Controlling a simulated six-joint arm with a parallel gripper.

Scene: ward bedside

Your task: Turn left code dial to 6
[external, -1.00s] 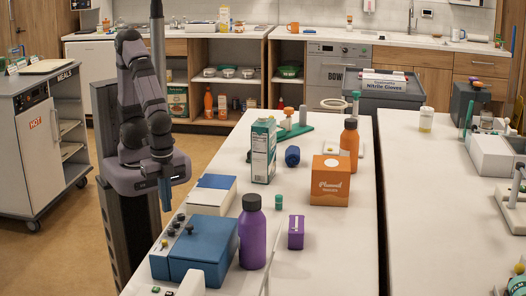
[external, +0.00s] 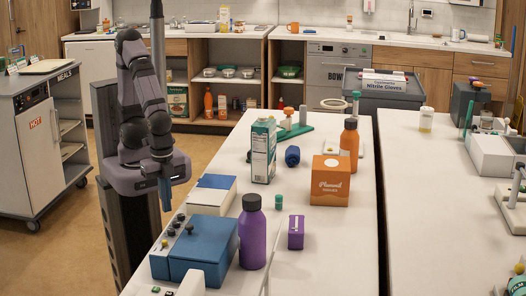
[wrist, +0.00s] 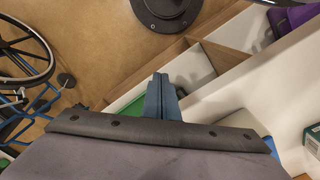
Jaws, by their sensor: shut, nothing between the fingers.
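A blue box (external: 212,243) stands at the near left edge of the table in the external view. Several small dark and yellow knobs (external: 170,233) sit along its left side, and one black knob (external: 189,229) is on it. They are too small to tell which is the left code dial or to read any numbers. My gripper (external: 167,203) hangs pointing down beyond the table's left edge, above and behind the knobs, touching nothing. In the wrist view my gripper's blue fingers (wrist: 162,92) are together and empty. No dial can be made out there.
A white box with a blue top (external: 213,190) stands just behind the blue box. A purple bottle (external: 252,235) stands to its right, with a small purple box (external: 296,232) farther right. A milk carton (external: 262,152) and an orange box (external: 330,180) stand farther back.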

